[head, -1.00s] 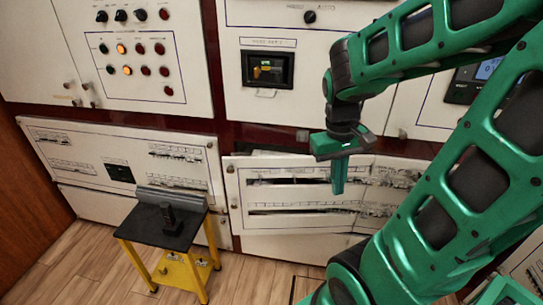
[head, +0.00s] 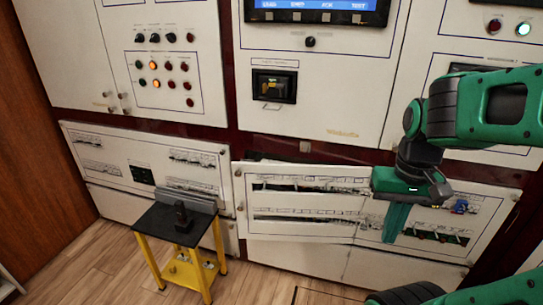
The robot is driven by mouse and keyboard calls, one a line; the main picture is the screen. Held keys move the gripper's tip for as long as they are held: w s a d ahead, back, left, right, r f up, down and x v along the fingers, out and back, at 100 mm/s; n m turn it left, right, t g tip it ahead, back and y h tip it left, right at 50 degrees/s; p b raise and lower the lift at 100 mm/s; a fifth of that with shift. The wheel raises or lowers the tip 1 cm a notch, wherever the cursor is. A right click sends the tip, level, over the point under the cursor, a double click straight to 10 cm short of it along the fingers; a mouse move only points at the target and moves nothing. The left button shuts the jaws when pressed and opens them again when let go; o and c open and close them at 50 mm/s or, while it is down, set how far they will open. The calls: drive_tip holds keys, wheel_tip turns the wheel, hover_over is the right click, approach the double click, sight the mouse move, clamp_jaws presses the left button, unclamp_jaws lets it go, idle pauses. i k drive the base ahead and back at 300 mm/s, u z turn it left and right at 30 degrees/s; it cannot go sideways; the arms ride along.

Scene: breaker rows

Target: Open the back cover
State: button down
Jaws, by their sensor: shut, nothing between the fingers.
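The cabinet wall has white lower panels with rows of breakers. The middle cover (head: 300,182) is a white panel with two slotted breaker rows; its top left edge stands out from the cabinet, with a dark gap (head: 275,157) above it. I cannot tell which panel is the back cover. My gripper (head: 394,222) is shut and empty, pointing down in front of the boundary between the middle cover and the right lower panel (head: 485,200). I cannot tell whether it touches either one. It hides part of the breaker rows behind it.
A black-topped stand with yellow legs (head: 150,262) is at the left, carrying a dark upright object (head: 182,216). The left lower panel (head: 110,150) is flat. Upper panels hold lamps, knobs and a small display (head: 273,86). Wooden floor (head: 105,265) is clear at the front left.

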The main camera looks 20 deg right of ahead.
sight(249, 202)
drive_tip(key=z, duration=0.2)
drive_tip(key=i, duration=0.85)
drive_tip(key=u, duration=0.1)
